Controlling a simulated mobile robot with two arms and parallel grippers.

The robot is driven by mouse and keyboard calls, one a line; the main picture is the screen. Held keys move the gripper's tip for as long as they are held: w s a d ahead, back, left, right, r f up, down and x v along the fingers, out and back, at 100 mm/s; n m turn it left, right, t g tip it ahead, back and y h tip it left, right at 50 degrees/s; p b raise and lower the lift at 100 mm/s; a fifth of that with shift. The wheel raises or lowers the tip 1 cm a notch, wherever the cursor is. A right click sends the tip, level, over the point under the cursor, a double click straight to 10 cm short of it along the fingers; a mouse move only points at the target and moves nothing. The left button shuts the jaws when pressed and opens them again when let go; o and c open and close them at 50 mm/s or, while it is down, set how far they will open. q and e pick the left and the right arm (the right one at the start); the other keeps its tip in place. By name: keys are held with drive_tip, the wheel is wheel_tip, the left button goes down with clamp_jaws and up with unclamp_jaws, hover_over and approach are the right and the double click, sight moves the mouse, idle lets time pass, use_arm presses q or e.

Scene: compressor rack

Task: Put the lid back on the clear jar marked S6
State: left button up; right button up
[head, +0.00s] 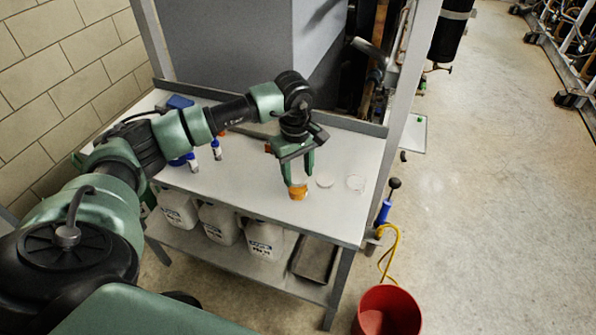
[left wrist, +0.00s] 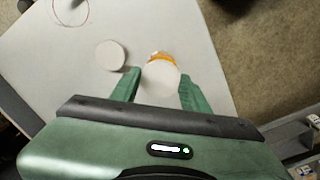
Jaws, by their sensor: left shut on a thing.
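My left gripper (head: 298,180) points down over the bench top and is shut on a white round lid (left wrist: 158,82), which lies between the fingertips in the left wrist view. Right at the lid is a small jar with orange showing (head: 298,193); its orange edge also shows past the lid in the left wrist view (left wrist: 161,57). I cannot tell whether lid and jar touch, and no S6 mark is readable. A white disc (head: 324,181) lies to the right of the jar, and a clear round rim (head: 356,183) stands further right. My right gripper is not in view.
The bench top (head: 245,178) is clear in front of the jar. Blue-topped items (head: 216,149) stand at the back left. White canisters (head: 264,240) and a dark tray (head: 315,259) sit on the lower shelf. A red bucket (head: 388,311) stands on the floor at the right.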

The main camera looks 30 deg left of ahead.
use_arm(q)
drive_tip(key=shift+f+b, duration=0.15)
drive_tip(key=shift+b, duration=0.15)
drive_tip(key=o, duration=1.3)
drive_tip(key=shift+c, duration=0.2)
drive_tip(key=shift+c, duration=0.5)
wheel_tip(320, 180, up, 7)
drive_tip(key=p, duration=0.3)
drive_tip(key=shift+s+p, duration=0.15)
drive_tip(key=shift+p, duration=0.25)
